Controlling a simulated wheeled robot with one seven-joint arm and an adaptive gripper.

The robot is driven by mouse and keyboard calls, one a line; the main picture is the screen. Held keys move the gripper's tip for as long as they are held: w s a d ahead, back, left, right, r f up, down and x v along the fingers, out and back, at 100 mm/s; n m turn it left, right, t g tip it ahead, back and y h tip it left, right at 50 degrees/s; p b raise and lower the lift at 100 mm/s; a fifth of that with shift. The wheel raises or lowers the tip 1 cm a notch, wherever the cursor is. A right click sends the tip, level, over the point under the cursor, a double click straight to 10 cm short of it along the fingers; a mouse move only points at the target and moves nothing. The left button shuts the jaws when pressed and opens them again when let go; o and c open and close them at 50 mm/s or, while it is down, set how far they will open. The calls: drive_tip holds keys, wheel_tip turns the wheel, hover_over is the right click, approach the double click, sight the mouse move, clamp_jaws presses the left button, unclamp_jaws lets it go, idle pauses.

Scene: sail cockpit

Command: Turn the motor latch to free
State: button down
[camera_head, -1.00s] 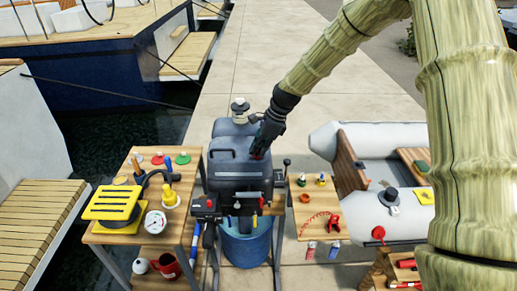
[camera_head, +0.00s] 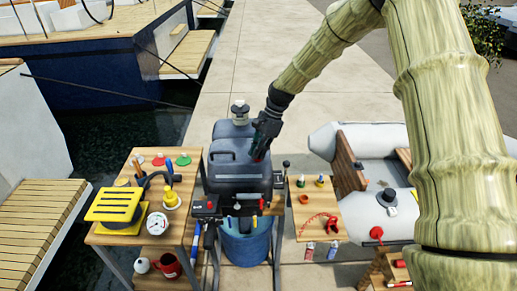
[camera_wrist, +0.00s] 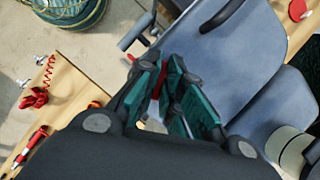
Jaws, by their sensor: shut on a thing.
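The dark grey outboard motor (camera_head: 236,172) stands upright over a blue tub (camera_head: 245,243) in the middle of the head view. Its cowling fills the right of the wrist view (camera_wrist: 225,75). My gripper (camera_head: 260,155) comes down from above onto the right side of the cowling. In the wrist view my gripper (camera_wrist: 165,72) has its green-padded fingers close together around a small red piece, the motor latch (camera_wrist: 157,86). The fingers hide most of the latch, so its exact angle cannot be told.
A left bench (camera_head: 120,239) holds a yellow-slatted box (camera_head: 118,205), a gauge (camera_head: 157,223) and tools. A right bench (camera_head: 318,229) holds small bottles and a red coiled cord (camera_head: 322,218). A grey dinghy (camera_head: 370,213) lies right. Paving behind is clear.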

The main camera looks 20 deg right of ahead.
drive_tip(key=n+g, duration=0.1)
drive_tip(key=n, duration=0.2)
drive_tip(key=n+g+h, duration=0.1)
drive_tip(key=n, duration=0.2)
drive_tip(key=shift+f+n+p, duration=0.15)
drive_tip(key=shift+n+p, duration=0.15)
drive_tip(key=shift+p, duration=0.1)
drive_tip(key=n+h, duration=0.1)
drive_tip(key=n, duration=0.1)
drive_tip(key=n+g+h, duration=0.1)
drive_tip(key=n, duration=0.2)
drive_tip(key=shift+s+n, duration=0.1)
drive_tip(key=shift+n, duration=0.2)
drive_tip(key=c, duration=1.6)
unclamp_jaws()
drive_tip(key=shift+o, duration=0.2)
drive_tip(key=v, duration=1.2)
drive_tip(key=shift+w, duration=0.2)
drive_tip(key=shift+a+f, duration=0.1)
drive_tip(key=shift+f, duration=0.05)
